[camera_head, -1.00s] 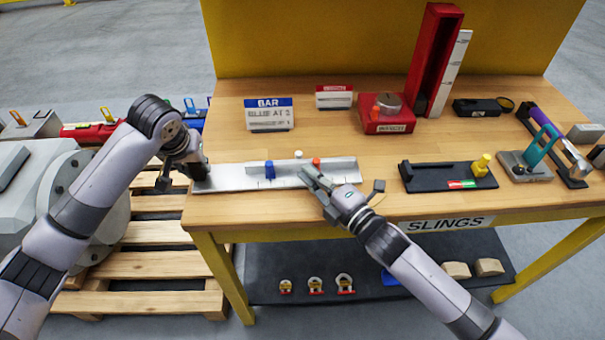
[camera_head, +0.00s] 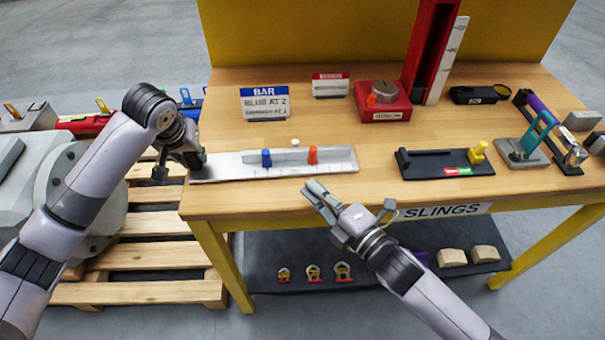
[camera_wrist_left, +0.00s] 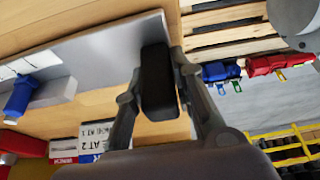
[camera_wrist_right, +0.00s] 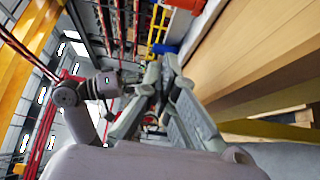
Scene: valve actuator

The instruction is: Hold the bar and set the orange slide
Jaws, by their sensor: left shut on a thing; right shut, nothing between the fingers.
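The bar (camera_head: 225,168) is a long pale metal rail with marks, lying on the wooden table. A blue slide (camera_head: 266,158) and an orange slide (camera_head: 312,155) stand on it, the orange one to the right. My left gripper (camera_head: 197,163) is at the bar's left end. In the left wrist view its fingers are shut on a black block (camera_wrist_left: 158,85) at that end; the blue slide (camera_wrist_left: 20,95) also shows there. My right gripper (camera_head: 312,187) is shut and empty in front of the bar, apart from the orange slide, near the table's front edge.
A card (camera_head: 265,103) headed BAR stands behind the bar; its legible line reads BLUE AT 2. A black fixture (camera_head: 430,163) with a yellow knob lies to the right. A red block (camera_head: 383,103) stands behind. Bare table lies between the bar and that fixture.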

